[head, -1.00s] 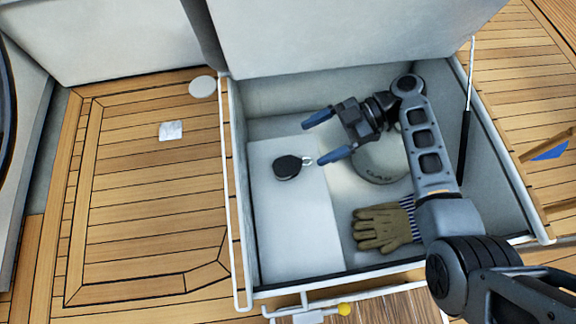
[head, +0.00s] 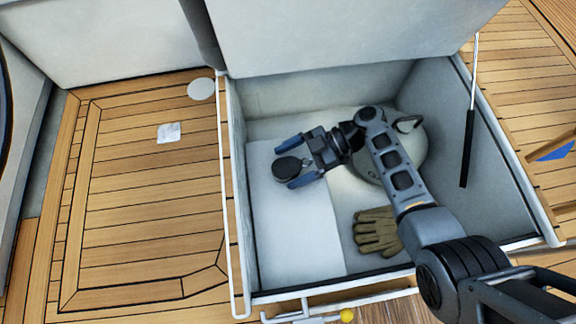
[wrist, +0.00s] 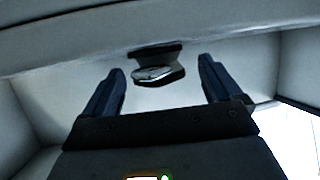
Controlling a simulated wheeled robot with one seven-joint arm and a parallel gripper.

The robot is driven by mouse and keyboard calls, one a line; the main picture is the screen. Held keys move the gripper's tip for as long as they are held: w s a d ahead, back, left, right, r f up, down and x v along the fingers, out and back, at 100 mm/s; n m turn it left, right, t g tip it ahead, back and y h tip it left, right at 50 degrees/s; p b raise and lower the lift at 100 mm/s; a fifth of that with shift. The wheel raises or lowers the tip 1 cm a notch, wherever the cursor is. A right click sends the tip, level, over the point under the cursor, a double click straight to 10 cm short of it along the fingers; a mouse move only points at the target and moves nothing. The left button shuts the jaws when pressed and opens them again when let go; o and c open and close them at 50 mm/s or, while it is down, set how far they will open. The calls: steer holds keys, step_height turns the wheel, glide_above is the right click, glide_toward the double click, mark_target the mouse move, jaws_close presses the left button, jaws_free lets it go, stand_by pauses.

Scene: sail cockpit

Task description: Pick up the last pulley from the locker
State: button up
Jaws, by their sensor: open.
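The black pulley (head: 287,167) with a metal shackle lies on the pale raised ledge (head: 300,230) at the left inside the open locker (head: 340,283). My gripper (head: 290,162) is open, with its blue-tipped fingers on either side of the pulley in the head view. In the wrist view the pulley (wrist: 158,66) shows ahead, between and slightly beyond the two fingers (wrist: 160,82). Its shackle end faces my gripper. I cannot tell whether a finger touches it.
A tan glove (head: 376,232) lies on the locker floor. A pale round object (head: 400,165) sits behind my arm. The raised lid (head: 350,35) stands at the back, with a black strut (head: 467,150) at right. Teak deck (head: 140,220) lies left.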

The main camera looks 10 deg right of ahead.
steer(key=shift+a, duration=0.1)
steer(key=c, duration=1.2)
steer(key=shift+o, duration=0.2)
